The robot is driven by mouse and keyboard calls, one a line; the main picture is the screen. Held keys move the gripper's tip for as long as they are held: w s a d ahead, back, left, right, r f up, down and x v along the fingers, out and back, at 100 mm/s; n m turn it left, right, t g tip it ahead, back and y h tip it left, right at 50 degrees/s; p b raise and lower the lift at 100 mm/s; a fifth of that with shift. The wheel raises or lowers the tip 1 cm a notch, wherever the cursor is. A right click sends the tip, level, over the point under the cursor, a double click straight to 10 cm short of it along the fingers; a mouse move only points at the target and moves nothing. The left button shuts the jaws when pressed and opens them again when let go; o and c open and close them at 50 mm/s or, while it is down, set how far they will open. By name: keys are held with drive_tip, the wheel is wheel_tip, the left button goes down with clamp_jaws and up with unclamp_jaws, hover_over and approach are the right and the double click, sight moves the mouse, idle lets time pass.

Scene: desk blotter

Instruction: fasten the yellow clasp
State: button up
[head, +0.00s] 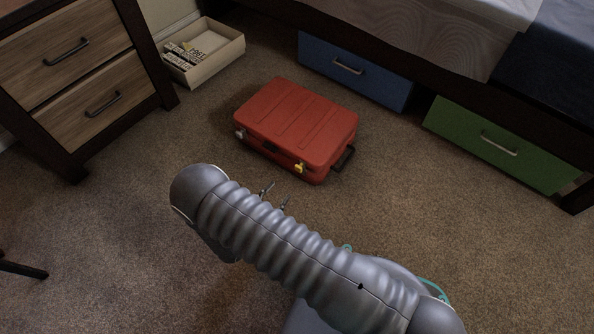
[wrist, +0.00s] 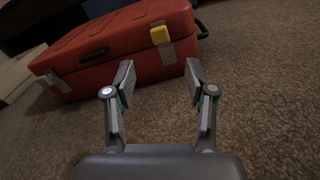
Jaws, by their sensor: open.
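A red suitcase (head: 296,122) lies flat on the carpet, lid down. Its yellow clasp (head: 299,168) is on the front side near the right corner. In the wrist view the yellow clasp (wrist: 159,35) stands out from the lid's edge above a grey plate (wrist: 167,54). A second clasp, grey (head: 240,133), is near the left end of the same side. My gripper (head: 277,194) is in front of the suitcase, apart from it. In the wrist view my gripper (wrist: 160,75) is open and empty, its fingers pointing at the suitcase side below the yellow clasp.
A wooden drawer unit (head: 75,75) stands at the left, with an open beige box (head: 222,58) beside it. A bed with a blue drawer (head: 352,70) and a green drawer (head: 500,145) is behind and right. Carpet around the suitcase's front is clear.

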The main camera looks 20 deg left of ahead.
sight(298, 170)
drive_tip(key=x, duration=1)
drive_tip(key=shift+w+d+b, duration=0.15)
drive_tip(key=shift+w+b, duration=0.15)
drive_tip(key=shift+w, duration=0.05)
clamp_jaws()
